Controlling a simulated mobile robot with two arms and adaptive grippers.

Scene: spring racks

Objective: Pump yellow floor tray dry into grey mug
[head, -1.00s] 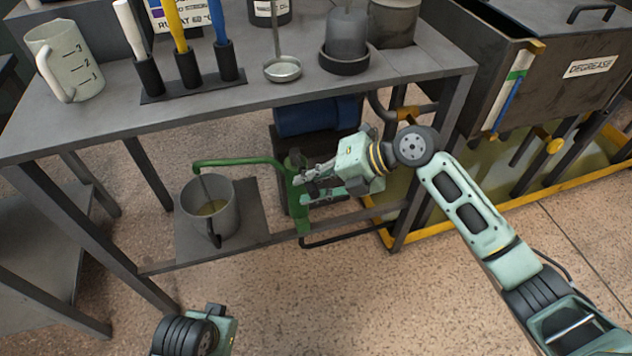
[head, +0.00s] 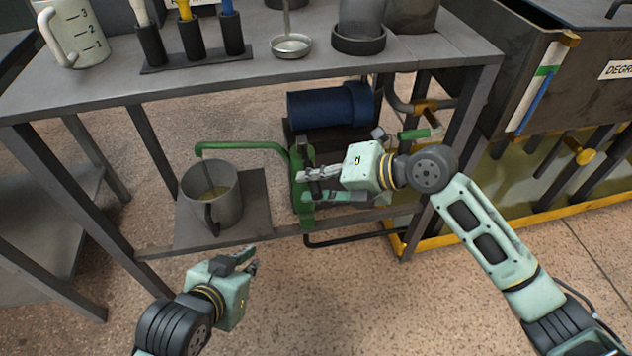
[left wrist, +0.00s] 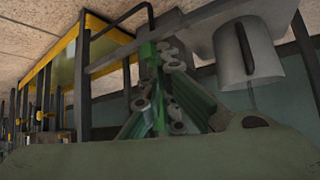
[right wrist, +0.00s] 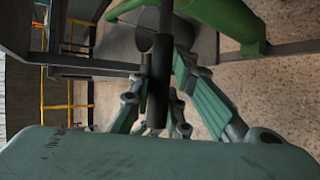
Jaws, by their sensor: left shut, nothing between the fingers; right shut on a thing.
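The green hand pump (head: 305,198) stands on the lower shelf, its curved spout reaching over the grey mug (head: 213,207). Murky liquid shows inside the mug, which also shows in the left wrist view (left wrist: 247,55). The yellow floor tray (head: 590,197) lies at right under the tank and holds greenish liquid. My right gripper (head: 312,176) is shut on the dark pump handle (right wrist: 160,75); the fingers partly hide it. My left gripper (head: 252,259) is shut and empty, in front of the shelf, below and right of the mug.
The bench top (head: 100,95) overhangs the shelf and carries a measuring jug (head: 75,35), a brush rack (head: 190,55), and a ladle (head: 291,45). A blue motor (head: 325,108) sits behind the pump. Bench legs flank the shelf. The floor in front is clear.

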